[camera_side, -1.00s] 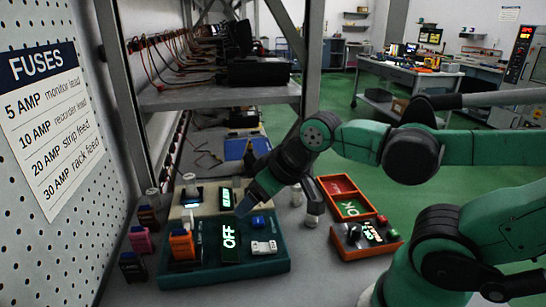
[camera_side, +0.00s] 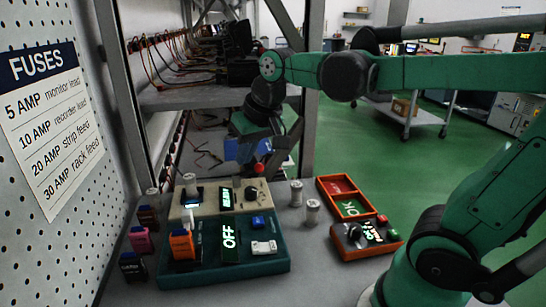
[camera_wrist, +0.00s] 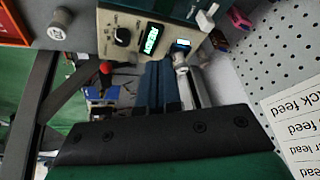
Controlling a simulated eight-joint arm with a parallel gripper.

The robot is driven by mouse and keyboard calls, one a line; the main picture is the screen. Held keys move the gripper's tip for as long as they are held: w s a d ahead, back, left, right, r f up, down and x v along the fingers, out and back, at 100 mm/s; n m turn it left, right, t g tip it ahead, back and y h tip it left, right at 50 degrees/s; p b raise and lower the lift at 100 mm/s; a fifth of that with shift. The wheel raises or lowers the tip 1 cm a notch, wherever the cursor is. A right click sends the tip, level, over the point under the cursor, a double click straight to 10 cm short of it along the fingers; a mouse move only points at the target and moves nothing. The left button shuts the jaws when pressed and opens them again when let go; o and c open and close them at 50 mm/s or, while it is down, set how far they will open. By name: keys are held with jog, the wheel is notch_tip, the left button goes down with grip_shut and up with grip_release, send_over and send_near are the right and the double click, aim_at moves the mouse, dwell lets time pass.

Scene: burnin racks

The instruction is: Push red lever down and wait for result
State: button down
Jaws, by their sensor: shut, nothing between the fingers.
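A red ball knob (camera_side: 259,169), which looks like the red lever's end, stands behind the beige box in the side view. It also shows in the wrist view (camera_wrist: 105,68), left of my fingers; the lever's shaft is hard to make out. My gripper (camera_wrist: 157,70) is shut and empty, its dark blue fingers side by side and apart from the red knob. In the side view its fingers blend with the blue box behind. The beige box (camera_side: 208,210) has a lit green display and a black dial. The teal box (camera_side: 276,264) in front has a display reading OFF.
An orange box (camera_side: 352,250) with a lit display and a two-part red tray (camera_side: 326,200), one part marked OK, stand at the right. Small posts (camera_side: 312,212) stand between. Coloured fuses (camera_side: 140,240) line the left. A rack upright and shelf (camera_side: 200,97) stand close behind my gripper.

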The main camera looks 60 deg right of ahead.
jog(key=w+d+r+m+g, duration=0.25)
jog(key=w+d+m, duration=0.25)
jog(key=w+d, duration=0.25)
jog(key=m+g+y, duration=0.1)
jog(key=m+g, duration=0.2)
send_near(247, 172)
notch_tip(247, 172, up, 2)
jog(key=s+d, duration=0.1)
jog(key=d, duration=0.1)
jog(key=shift+s+d+f+m, duration=0.25)
jog(key=shift+d+m, duration=0.15)
jog(key=shift+d, duration=0.25)
jog(key=shift+s+a+f, duration=0.1)
jog(key=shift+a+f, duration=0.1)
jog(key=shift+f, duration=1.55)
jog(key=shift+s+a+f, duration=0.1)
jog(key=shift+a+f, duration=0.05)
jog(key=shift+f, duration=1.6)
notch_tip(247, 172, down, 2)
jog(key=shift+f, duration=0.15)
jog(key=d, duration=0.1)
jog(key=w+d+r, duration=0.1)
jog(key=shift+w+d, duration=0.25)
jog(key=shift+d, duration=0.1)
